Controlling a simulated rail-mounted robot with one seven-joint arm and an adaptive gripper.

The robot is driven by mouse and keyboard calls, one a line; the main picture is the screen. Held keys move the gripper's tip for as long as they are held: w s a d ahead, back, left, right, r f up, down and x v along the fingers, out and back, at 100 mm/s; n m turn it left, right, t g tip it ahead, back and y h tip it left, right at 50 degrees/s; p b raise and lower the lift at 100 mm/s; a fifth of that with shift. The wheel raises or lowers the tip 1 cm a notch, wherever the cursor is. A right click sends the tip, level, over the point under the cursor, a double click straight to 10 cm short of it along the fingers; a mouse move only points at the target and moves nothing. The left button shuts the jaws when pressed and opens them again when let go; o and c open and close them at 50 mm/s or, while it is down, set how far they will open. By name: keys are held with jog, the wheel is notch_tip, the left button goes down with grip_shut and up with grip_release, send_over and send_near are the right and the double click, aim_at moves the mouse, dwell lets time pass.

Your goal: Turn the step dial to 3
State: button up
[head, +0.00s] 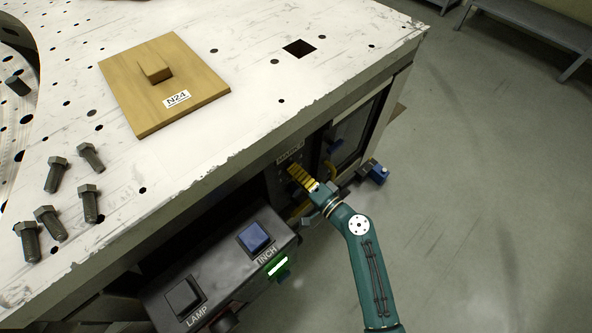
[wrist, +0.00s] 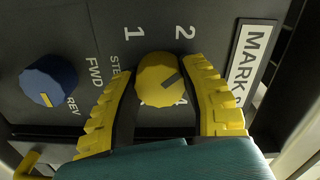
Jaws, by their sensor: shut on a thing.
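The yellow step dial (wrist: 158,82) sits on a dark panel in the wrist view. A dark pointer line on it runs from near its middle to the right and slightly up. The numerals 1 (wrist: 133,33) and 2 (wrist: 185,32) show above it; part of another numeral shows at its lower right, mostly hidden by the finger. My gripper (wrist: 165,66) has one yellow ribbed finger on each side of the dial and is shut on it. In the head view my gripper (head: 300,178) reaches the panel under the table edge, hiding the dial.
A blue FWD/REV knob (wrist: 49,82) is left of the dial; a MARK label (wrist: 248,62) is right. In the head view, a box with INCH (head: 254,237) and LAMP (head: 184,296) buttons juts out left of my gripper. The tabletop (head: 250,100) overhangs the panel.

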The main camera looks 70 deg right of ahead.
jog(key=m+p, duration=0.1)
jog(key=m, duration=0.3)
jog(key=shift+m+p, duration=0.9)
jog(key=shift+m, duration=1)
jog(key=o, duration=1.2)
jog(key=shift+o, duration=0.2)
jog(key=shift+s, duration=0.1)
jog(key=v, duration=1.2)
